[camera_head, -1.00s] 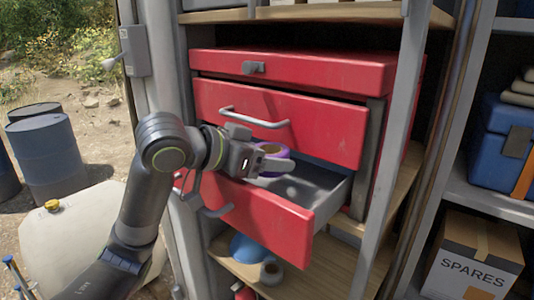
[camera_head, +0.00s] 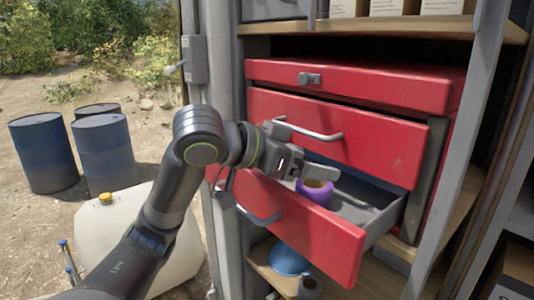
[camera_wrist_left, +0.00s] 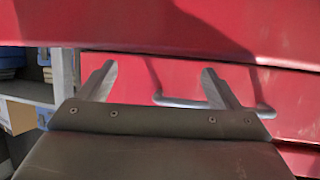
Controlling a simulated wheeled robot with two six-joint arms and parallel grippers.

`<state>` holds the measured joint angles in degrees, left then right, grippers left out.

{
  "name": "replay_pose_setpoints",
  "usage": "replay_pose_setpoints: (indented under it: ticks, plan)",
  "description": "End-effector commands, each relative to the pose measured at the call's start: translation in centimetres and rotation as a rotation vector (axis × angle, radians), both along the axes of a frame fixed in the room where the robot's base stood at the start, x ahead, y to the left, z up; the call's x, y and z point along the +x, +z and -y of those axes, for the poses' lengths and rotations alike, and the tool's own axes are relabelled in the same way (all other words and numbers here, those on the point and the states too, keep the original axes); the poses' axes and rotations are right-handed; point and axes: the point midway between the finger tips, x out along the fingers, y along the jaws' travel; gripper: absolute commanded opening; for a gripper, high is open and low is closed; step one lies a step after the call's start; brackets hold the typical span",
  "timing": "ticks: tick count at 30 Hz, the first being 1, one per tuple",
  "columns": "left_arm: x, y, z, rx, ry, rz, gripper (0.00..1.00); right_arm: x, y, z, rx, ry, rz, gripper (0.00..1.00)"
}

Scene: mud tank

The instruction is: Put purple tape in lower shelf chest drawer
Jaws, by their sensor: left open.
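The purple tape roll (camera_head: 315,189) sits in the open lower drawer (camera_head: 303,222) of the red chest (camera_head: 350,125), near the drawer's front wall. Its lower part is hidden by that wall. My left gripper (camera_head: 318,172) is open above and beside the roll, apart from it as far as I can tell. In the left wrist view the two fingers (camera_wrist_left: 158,85) are spread with nothing between them, and a red drawer front with a metal handle (camera_wrist_left: 215,103) lies beyond. My right gripper is not in view.
The upper drawer with its handle (camera_head: 312,131) is shut above the open one. A grey post (camera_head: 462,150) stands at the right. Blue barrels (camera_head: 103,150) stand outside at left.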

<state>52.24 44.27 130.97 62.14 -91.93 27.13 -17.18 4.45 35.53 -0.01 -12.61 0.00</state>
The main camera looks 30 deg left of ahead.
Motion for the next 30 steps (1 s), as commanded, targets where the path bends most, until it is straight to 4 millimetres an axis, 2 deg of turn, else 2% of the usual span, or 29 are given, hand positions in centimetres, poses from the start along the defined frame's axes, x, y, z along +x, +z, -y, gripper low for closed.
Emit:
replay_pose_setpoints:
  ticks: [18,30]
  plan:
    - [-4.7,2.2,-3.1,0.003,0.004,0.003,0.85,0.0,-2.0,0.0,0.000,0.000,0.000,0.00]
    - [-6.7,3.2,-4.4,0.000,0.001,0.000,0.85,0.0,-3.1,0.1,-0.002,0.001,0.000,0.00]
